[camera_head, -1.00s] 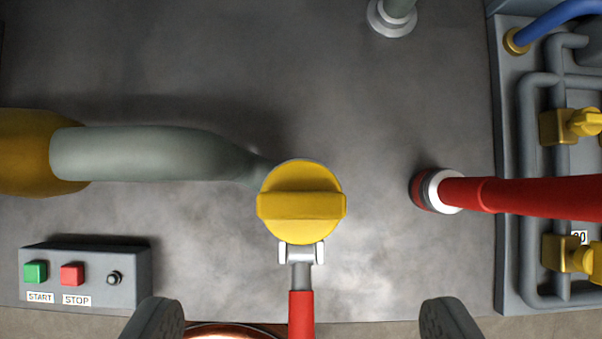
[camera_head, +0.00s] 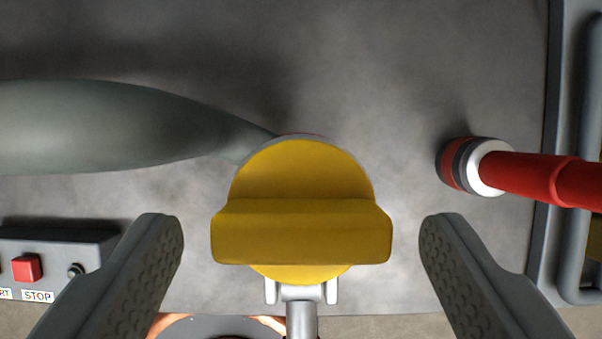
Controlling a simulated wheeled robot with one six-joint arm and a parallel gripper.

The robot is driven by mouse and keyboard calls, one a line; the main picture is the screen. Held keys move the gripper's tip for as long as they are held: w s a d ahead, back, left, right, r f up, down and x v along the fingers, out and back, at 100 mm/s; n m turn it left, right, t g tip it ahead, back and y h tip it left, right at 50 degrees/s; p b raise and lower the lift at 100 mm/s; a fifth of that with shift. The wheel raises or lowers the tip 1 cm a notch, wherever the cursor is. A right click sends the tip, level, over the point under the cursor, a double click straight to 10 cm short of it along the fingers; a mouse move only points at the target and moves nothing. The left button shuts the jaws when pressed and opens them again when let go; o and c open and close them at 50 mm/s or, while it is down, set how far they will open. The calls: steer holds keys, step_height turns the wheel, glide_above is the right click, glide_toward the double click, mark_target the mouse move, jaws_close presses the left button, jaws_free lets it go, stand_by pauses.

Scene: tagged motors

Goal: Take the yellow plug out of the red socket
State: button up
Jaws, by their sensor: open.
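The yellow plug (camera_head: 301,232) is a round cap with a raised bar handle across it, in the middle of the view. My gripper (camera_head: 301,235) is open, with one finger to the left of the handle and one to the right. Clear gaps remain between both fingers and the bar, and nothing is held.
A grey-green pipe (camera_head: 100,128) runs in from the left to behind the plug. A red pipe (camera_head: 545,178) with a white collar stands at right. A button box with a red button (camera_head: 27,268) is at lower left. A grey fitting (camera_head: 301,292) sits below the plug.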

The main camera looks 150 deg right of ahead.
steer(key=shift+c, duration=0.2)
steer(key=c, duration=1.3)
